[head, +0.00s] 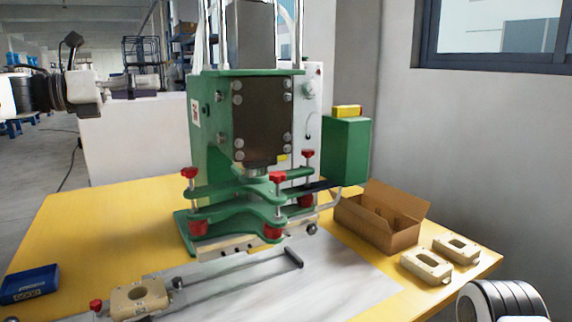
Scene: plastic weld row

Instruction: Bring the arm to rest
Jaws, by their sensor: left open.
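My left arm reaches in from the upper left of the head view, raised above the left side of the table and apart from everything on it. Its gripper (148,85) points right, in front of the pale partition, and is open with nothing seen between its fingers. The fingers are small and partly blend with the background. Only a rounded black-and-white part of my right arm shows at the lower right corner; its gripper is out of view.
A green press (240,150) stands mid-table. A beige part (138,298) sits at its slide's front end. A blue box (30,284) lies left. An open cardboard box (385,222) and two beige housings (428,265) (456,249) are at right.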

